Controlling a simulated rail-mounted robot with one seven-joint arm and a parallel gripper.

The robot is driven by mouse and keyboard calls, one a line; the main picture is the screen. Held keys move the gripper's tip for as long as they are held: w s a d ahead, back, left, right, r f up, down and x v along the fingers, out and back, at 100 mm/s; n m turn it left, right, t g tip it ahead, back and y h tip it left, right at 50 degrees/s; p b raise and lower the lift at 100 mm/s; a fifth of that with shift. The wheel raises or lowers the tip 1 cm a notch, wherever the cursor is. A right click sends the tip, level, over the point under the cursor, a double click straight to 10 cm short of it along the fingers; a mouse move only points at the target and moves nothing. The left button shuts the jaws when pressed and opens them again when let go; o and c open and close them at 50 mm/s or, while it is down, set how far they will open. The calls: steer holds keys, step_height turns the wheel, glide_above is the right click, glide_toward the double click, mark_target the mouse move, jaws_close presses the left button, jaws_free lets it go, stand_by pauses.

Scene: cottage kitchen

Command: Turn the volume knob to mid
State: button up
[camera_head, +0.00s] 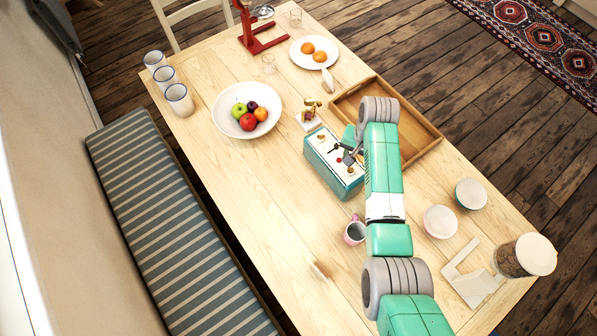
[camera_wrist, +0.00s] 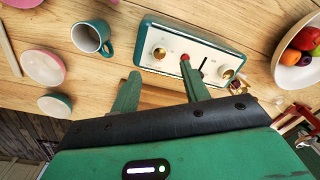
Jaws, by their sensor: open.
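A teal radio-like box (camera_head: 325,172) with a white panel sits on the table. In the wrist view, the white panel (camera_wrist: 187,40) carries a brass knob at left (camera_wrist: 159,52), a brass knob at right (camera_wrist: 228,74), a red-tipped part (camera_wrist: 185,57) and a dark lever (camera_wrist: 203,64) between them. The panel's markings are too small to read, so I cannot tell which knob is volume. My gripper (camera_wrist: 160,68) is open and empty, its fingers by the panel's near edge, one close to the red-tipped part. In the head view my arm partly hides the box.
A pink-handled mug (camera_head: 355,232) stands near the box. A wooden tray (camera_head: 420,130) lies beyond my arm. A small golden figure (camera_head: 311,105) and a fruit bowl (camera_head: 222,104) are close by. Bowls (camera_head: 440,222) stand at right. The table's left front is mostly clear.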

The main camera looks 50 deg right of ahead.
mark_target(351, 170)
steer(key=shift+d, duration=0.1)
step_height(351, 170, down, 8)
steer(key=shift+w+r+b, duration=0.1)
steer(key=shift+w+b, duration=0.05)
steer(key=shift+b, duration=0.6)
steer(key=c, duration=1)
steer(key=shift+n, duration=0.5)
steer(key=o, duration=1)
steer(key=shift+r, duration=0.15)
steer(key=r+p, duration=0.1)
steer(key=r, duration=0.6)
steer(key=shift+s+r+p, duration=0.2)
steer(key=shift+r+p, duration=0.1)
steer(key=shift+p, duration=0.05)
